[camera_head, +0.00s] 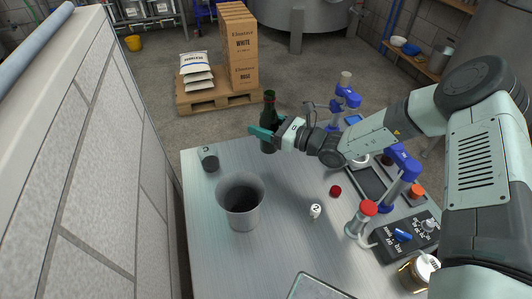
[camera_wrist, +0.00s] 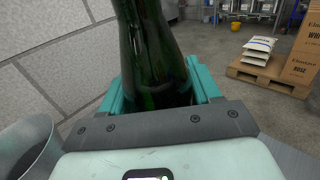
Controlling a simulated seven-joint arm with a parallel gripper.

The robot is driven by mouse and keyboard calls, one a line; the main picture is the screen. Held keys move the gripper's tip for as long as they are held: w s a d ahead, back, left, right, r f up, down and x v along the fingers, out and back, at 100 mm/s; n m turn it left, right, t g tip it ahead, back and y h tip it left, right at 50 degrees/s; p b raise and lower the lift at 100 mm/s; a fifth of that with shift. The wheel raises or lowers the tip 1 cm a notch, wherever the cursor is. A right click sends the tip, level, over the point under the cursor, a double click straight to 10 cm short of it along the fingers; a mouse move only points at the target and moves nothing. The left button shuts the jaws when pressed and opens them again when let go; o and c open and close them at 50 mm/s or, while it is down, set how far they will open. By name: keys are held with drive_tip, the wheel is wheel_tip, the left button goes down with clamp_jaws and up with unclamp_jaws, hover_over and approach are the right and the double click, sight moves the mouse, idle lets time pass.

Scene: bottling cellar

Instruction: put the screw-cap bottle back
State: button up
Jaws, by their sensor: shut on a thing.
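A dark green bottle (camera_head: 269,118) stands upright in my gripper (camera_head: 268,134) near the far edge of the metal table in the head view. The gripper's teal fingers are shut around its body. In the wrist view the bottle (camera_wrist: 150,55) rises between the two teal fingers (camera_wrist: 152,92), and its top is cut off. I cannot tell whether its base touches the table. Its cap is too small to make out.
A grey metal bucket (camera_head: 240,203) stands on the table (camera_head: 282,240), with a dark cylinder (camera_head: 209,159) at the far left corner. A red cap (camera_head: 336,191) and a white numbered piece (camera_head: 315,210) lie mid-table. Blue-clamped stands (camera_head: 402,165) crowd the right. A stone wall (camera_head: 85,150) borders the left.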

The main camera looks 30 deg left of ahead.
sight(264, 143)
drive_tip(key=shift+f, duration=3.8)
drive_tip(key=shift+f, duration=0.2)
drive_tip(key=o, duration=1.4)
drive_tip(key=shift+r, duration=0.15)
drive_tip(key=d, duration=0.5)
drive_tip(key=shift+w+d+r, duration=0.1)
drive_tip(key=shift+d+r, duration=0.05)
drive_tip(key=shift+r, duration=0.15)
drive_tip(key=r, duration=0.6)
drive_tip(key=shift+a+r, duration=0.2)
drive_tip(key=shift+r, duration=0.05)
